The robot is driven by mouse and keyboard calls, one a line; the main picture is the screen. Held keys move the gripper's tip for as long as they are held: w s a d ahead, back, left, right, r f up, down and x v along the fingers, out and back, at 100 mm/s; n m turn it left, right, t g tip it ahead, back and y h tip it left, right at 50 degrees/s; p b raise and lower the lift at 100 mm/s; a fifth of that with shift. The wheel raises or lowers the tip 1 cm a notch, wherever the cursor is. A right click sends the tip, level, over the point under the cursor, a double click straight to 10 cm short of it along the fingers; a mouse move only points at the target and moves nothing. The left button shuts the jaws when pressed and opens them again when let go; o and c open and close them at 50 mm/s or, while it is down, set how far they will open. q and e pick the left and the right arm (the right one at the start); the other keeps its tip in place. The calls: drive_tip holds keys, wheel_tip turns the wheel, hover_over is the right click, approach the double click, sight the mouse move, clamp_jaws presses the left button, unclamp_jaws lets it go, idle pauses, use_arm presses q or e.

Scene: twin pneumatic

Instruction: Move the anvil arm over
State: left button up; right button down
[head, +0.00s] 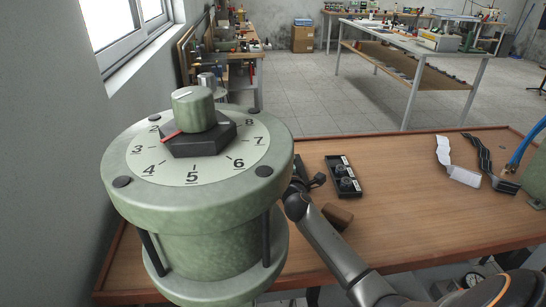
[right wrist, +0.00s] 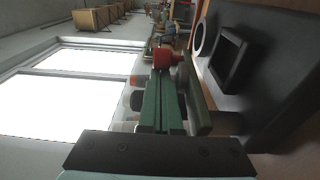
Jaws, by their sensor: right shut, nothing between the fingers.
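A large pale green drum (head: 200,235) with a numbered dial, a knob (head: 193,108) and a red pointer fills the left of the head view. My right arm reaches in from the lower right, and its gripper end is hidden behind the drum. In the right wrist view my right gripper (right wrist: 160,78) shows as two long green fingers, shut together and empty. A red rounded part (right wrist: 166,57) appears at or just past their tips; I cannot tell whether they touch it. I cannot make out the anvil arm for certain. My left gripper is not in view.
A wooden table (head: 430,220) lies right of the drum. On it are a black block with two round parts (head: 343,176), a brown piece (head: 337,217) and a white tag (head: 463,176). A blue hose (head: 526,146) is at the right edge. The table's middle right is clear.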

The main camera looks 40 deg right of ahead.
drive_tip(key=shift+s+d, duration=0.4)
drive_tip(key=shift+d, duration=0.5)
idle(1.0)
